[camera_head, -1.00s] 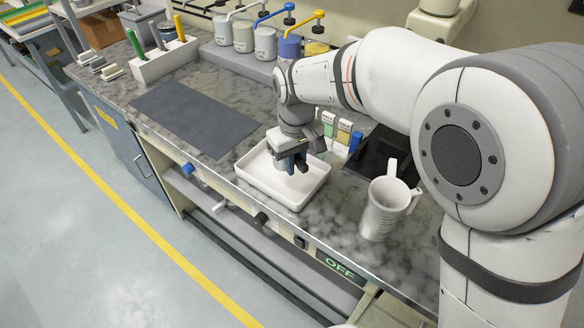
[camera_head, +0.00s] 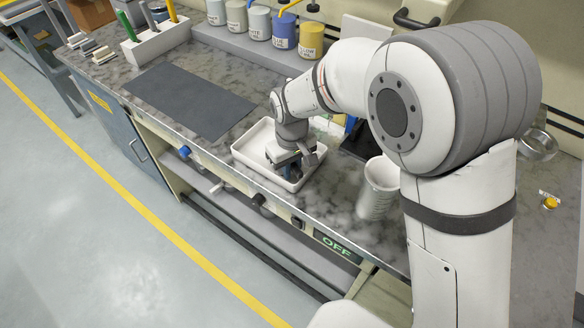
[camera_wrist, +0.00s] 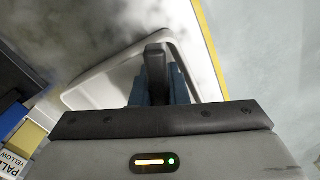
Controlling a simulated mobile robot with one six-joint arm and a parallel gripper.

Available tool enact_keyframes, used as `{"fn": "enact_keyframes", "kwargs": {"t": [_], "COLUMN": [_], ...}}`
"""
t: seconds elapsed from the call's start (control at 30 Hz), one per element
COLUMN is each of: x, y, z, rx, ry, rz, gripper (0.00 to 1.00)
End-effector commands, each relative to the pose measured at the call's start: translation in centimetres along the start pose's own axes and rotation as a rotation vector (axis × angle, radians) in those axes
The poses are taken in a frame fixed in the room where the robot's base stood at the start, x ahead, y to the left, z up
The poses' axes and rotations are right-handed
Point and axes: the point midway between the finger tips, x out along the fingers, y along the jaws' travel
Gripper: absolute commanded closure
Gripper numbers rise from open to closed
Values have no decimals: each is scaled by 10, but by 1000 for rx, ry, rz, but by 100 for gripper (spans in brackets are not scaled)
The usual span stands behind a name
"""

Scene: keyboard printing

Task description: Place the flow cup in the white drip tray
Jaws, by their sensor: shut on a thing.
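The white drip tray (camera_head: 250,151) lies on the marbled bench top, near its front edge. My gripper (camera_head: 292,168) points down over the right part of the tray. In the wrist view, its blue fingers (camera_wrist: 157,90) are closed around a dark upright piece (camera_wrist: 155,64), which I take to be the flow cup's handle. The rest of the cup is hidden by the gripper. The tray's pale floor and rim (camera_wrist: 90,96) show behind the fingers. I cannot tell whether the cup touches the tray.
A white jug (camera_head: 377,188) stands right of the tray, close to my arm. A dark mat (camera_head: 190,98) lies to the left. Several paint tins (camera_head: 258,24) line the back shelf. A rack (camera_head: 158,42) with coloured handles stands at the back left.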

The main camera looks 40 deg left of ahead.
Motion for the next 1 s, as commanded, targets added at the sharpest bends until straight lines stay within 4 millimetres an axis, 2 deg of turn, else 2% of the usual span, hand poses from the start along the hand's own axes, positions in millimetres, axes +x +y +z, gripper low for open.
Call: {"fn": "enact_keyframes", "kwargs": {"t": [0.13, 0.47, 0.57, 0.9, 1.0], "x": [0, -7, -22, -94, -108], "y": [0, 0, 0, -1, -1], "z": [0, -1, -2, -1, -1], "rx": [0, -1, -1, -2, -2], "ry": [0, 2, 5, 4, 3], "rz": [0, 0, 1, 1, 0], "gripper": [77, 77, 77, 77, 77]}}
